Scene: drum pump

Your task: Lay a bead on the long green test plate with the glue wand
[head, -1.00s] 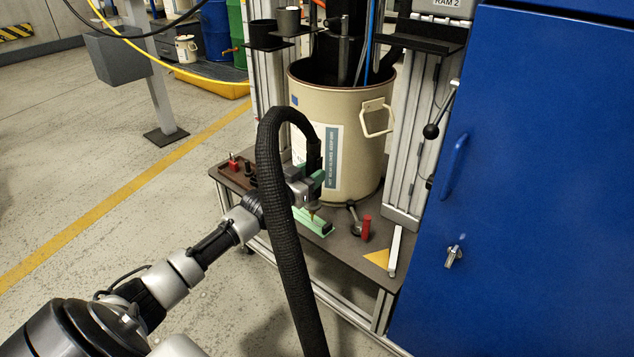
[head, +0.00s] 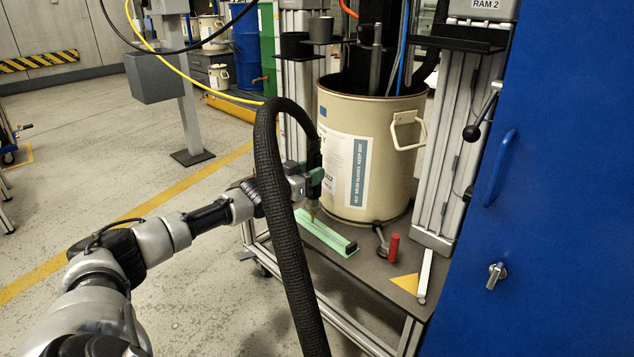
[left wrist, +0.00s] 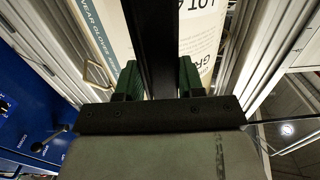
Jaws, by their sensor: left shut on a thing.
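The long green test plate (head: 335,239) lies on the dark shelf in front of the drum. Its left end is partly hidden by the hose. My left gripper (head: 315,178) is shut on the glue wand (head: 313,150), whose black hose loops over and down. The wand points down, its nozzle tip over the left part of the plate; I cannot tell if it touches. No bead can be made out clearly. In the left wrist view the green fingers (left wrist: 160,80) close on the black wand body (left wrist: 157,45). My right gripper is out of view.
The beige drum (head: 345,120) stands right behind the plate. A red-handled tool (head: 394,247), a yellow triangle (head: 405,284) and a white bar (head: 425,275) lie to the right on the shelf (head: 375,270). A blue cabinet (head: 560,200) fills the right side.

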